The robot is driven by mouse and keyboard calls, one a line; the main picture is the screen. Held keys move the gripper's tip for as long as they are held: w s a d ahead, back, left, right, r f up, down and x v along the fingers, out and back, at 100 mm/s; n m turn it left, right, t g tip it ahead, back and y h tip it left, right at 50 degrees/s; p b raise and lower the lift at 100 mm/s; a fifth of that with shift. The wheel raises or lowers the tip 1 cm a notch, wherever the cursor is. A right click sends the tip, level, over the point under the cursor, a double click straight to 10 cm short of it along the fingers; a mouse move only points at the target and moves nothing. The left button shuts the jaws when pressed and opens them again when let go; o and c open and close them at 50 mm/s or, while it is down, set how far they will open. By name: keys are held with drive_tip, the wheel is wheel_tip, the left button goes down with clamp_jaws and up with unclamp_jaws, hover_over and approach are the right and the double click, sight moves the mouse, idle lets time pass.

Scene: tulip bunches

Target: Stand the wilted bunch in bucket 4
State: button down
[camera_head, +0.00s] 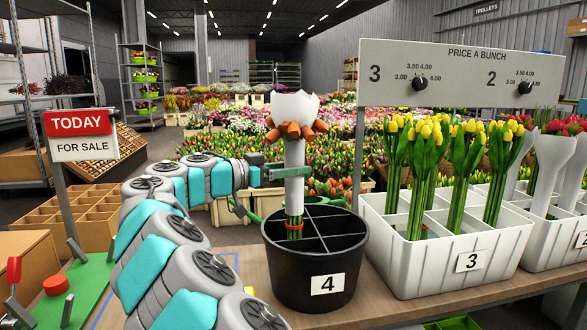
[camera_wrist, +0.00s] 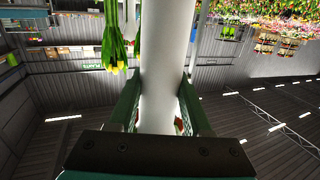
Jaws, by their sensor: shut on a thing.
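The wilted bunch (camera_head: 294,150) has drooping orange-brown heads around a white paper sleeve, with green stems and a red band below. It is upright. My gripper (camera_head: 288,173) is shut on its sleeve; in the wrist view the green fingers (camera_wrist: 160,108) lie on both sides of the white sleeve (camera_wrist: 165,60). Bucket 4 (camera_head: 288,276) is black, round and divided by crossing dividers, with a "4" label.
A white crate labelled 3 (camera_head: 437,283), holding yellow tulips (camera_head: 464,150), stands close to the bucket's right. A second white crate (camera_head: 535,262) is beyond it. A price board (camera_head: 460,75) rises above them. A green board (camera_head: 75,290) with red knobs is at left.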

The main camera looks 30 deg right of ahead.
sight(287, 206)
wheel_tip(287, 206, down, 3)
drive_tip(key=shift+r+b, duration=0.1)
drive_tip(key=shift+b, duration=0.95)
drive_tip(key=shift+f, duration=3.15)
drive_tip(key=shift+c, duration=1.3)
unclamp_jaws()
drive_tip(key=shift+f, duration=0.1)
drive_tip(key=shift+o, duration=0.3)
drive_tip(key=shift+o, duration=1)
drive_tip(key=shift+a, duration=0.1)
